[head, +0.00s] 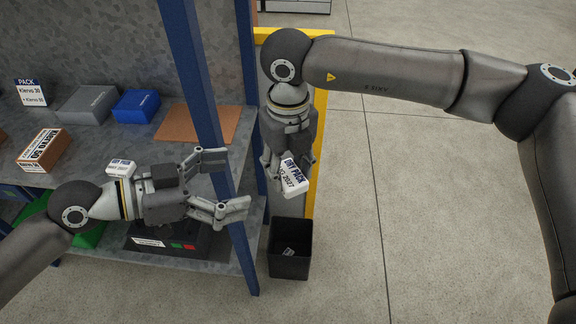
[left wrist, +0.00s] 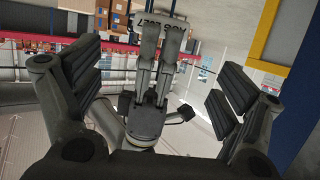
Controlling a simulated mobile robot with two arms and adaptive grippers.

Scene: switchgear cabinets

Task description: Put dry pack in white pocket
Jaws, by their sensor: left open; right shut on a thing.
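A white dry pack (head: 293,178) with dark lettering is held tilted between the fingers of my right gripper (head: 283,168), above and behind the black bin. This pack also shows in the left wrist view (left wrist: 180,40), between the right gripper's fingers (left wrist: 162,55). My left gripper (head: 232,182) is open and empty, its fingers pointing right across the blue post, apart from the held pack. A second white dry pack (head: 121,168) lies on the shelf, partly hidden behind my left gripper. I cannot make out a white pocket in either view.
A black open bin (head: 290,262) with a small pale item inside stands on the floor. A blue post (head: 207,90) rises beside my left gripper. The grey shelf (head: 90,125) bears a blue box (head: 136,106), a grey box (head: 87,104) and a brown mat (head: 190,123). The right floor is clear.

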